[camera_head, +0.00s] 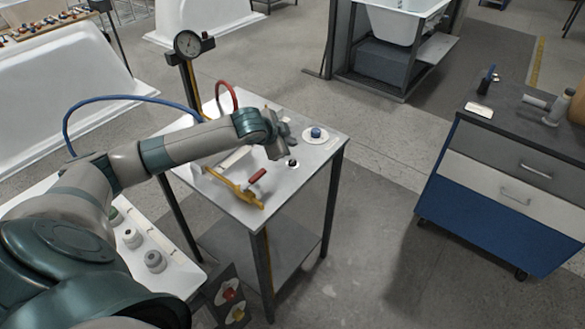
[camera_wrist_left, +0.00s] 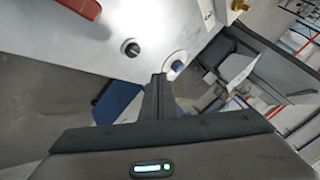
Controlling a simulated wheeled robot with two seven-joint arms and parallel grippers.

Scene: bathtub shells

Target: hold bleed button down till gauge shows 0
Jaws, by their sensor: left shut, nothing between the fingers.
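The round dial gauge (camera_head: 187,44) stands on a post at the back left of the small table (camera_head: 225,205); its reading is too small to tell. A blue button (camera_head: 316,132) on a white round plate sits at the table's right; in the left wrist view it (camera_wrist_left: 178,66) lies beside my fingertips, partly hidden. A small black button (camera_head: 292,163) sits nearer the front and also shows in the left wrist view (camera_wrist_left: 131,48). Which one is the bleed button I cannot tell. My left gripper (camera_head: 277,152) is shut and empty above the table, near both. Contact cannot be told.
A yellow tool (camera_head: 235,187) and a red-handled piece (camera_head: 257,176) lie on the table's front left. A red hose (camera_head: 227,92) and a blue hose (camera_head: 120,98) loop behind. A blue drawer cabinet (camera_head: 480,210) stands right, with free floor between.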

